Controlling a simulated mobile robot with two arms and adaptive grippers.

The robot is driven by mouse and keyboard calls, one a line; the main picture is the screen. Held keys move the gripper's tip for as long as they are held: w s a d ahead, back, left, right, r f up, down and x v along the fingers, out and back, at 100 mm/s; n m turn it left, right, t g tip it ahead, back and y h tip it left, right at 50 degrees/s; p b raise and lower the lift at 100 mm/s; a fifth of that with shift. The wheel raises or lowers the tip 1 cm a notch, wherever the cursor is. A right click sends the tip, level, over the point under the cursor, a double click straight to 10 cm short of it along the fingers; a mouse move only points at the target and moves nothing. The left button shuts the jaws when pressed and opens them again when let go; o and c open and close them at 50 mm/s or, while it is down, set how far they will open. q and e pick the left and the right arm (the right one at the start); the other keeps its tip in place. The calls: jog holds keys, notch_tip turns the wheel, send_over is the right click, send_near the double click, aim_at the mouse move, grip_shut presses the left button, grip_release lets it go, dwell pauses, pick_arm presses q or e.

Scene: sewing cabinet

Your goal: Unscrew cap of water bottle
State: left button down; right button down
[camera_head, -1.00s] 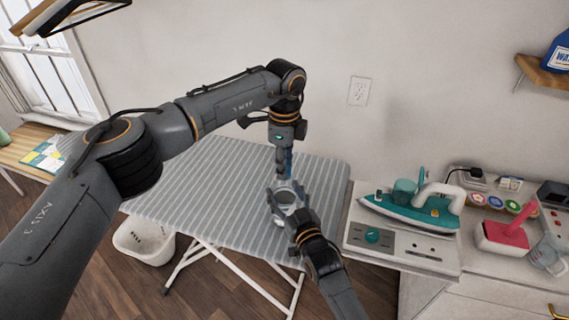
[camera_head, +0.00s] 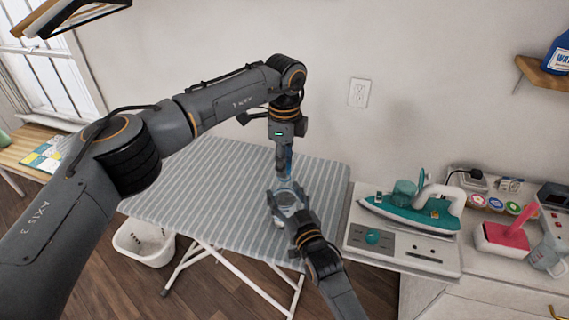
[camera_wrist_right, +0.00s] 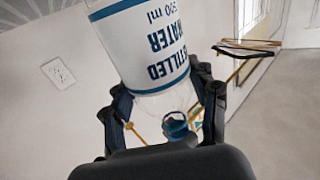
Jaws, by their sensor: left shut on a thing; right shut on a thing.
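The water bottle (camera_wrist_right: 150,58) is clear, with a white and blue "Distilled Water" label that appears upside down in the right wrist view. My right gripper (camera_head: 284,200) is shut around the clear part of the bottle, over the ironing board. Its fingers (camera_wrist_right: 165,103) show on both sides of the bottle in the wrist view. A blue ring (camera_wrist_right: 175,126), apparently the cap, shows at the bottle's narrow end. My left gripper (camera_head: 284,176) points down from above, shut at the bottle's top. The left fingers hide most of the cap in the head view.
The striped ironing board (camera_head: 205,190) is otherwise bare. To its right, a teal iron (camera_head: 415,212) rests on a white unit (camera_head: 400,245). Beyond are a pink item (camera_head: 508,235) and a clear mug (camera_head: 547,255). A white basket (camera_head: 145,240) stands on the floor.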

pick_arm(q)
jog(key=shift+r, duration=0.5)
jog(key=shift+r, duration=2)
pick_arm(e)
jog(key=shift+c, duration=1.6)
grip_release()
